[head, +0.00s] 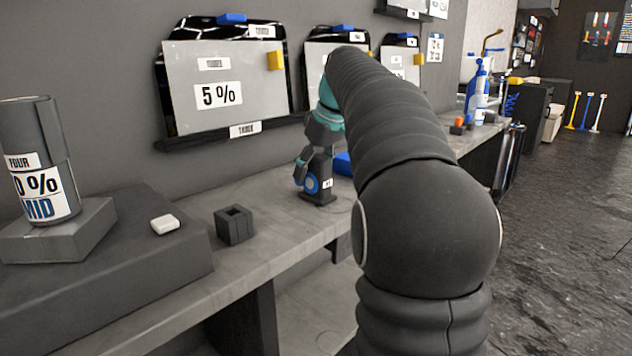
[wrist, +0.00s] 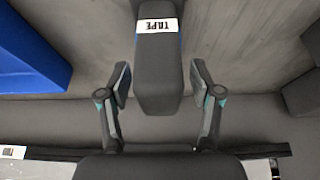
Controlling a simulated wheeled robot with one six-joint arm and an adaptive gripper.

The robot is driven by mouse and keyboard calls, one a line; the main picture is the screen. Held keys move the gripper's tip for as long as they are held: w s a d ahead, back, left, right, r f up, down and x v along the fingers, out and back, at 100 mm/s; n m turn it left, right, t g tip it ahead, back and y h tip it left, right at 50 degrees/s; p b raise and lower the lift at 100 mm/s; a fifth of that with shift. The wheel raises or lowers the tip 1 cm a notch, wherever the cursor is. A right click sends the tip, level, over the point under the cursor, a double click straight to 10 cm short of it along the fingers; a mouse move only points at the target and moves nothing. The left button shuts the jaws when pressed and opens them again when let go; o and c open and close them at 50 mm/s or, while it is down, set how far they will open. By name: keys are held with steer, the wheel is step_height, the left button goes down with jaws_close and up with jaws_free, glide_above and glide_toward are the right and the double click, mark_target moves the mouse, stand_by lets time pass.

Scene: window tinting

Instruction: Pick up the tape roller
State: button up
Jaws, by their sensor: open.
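The tape roller (head: 323,180) stands upright on the grey bench, dark with a blue disc and a small white label. My gripper (head: 306,162) is at its upper part, coming from above. In the head view my arm hides part of the gripper.
A blue object (head: 343,163) lies behind the roller, also at left in the wrist view (wrist: 28,55). A dark square holder (head: 234,226) and a white block (head: 165,224) are to the left. The wall with tint panels (head: 225,90) rises behind the bench.

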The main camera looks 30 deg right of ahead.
jaws_close()
steer(key=shift+r, duration=0.1)
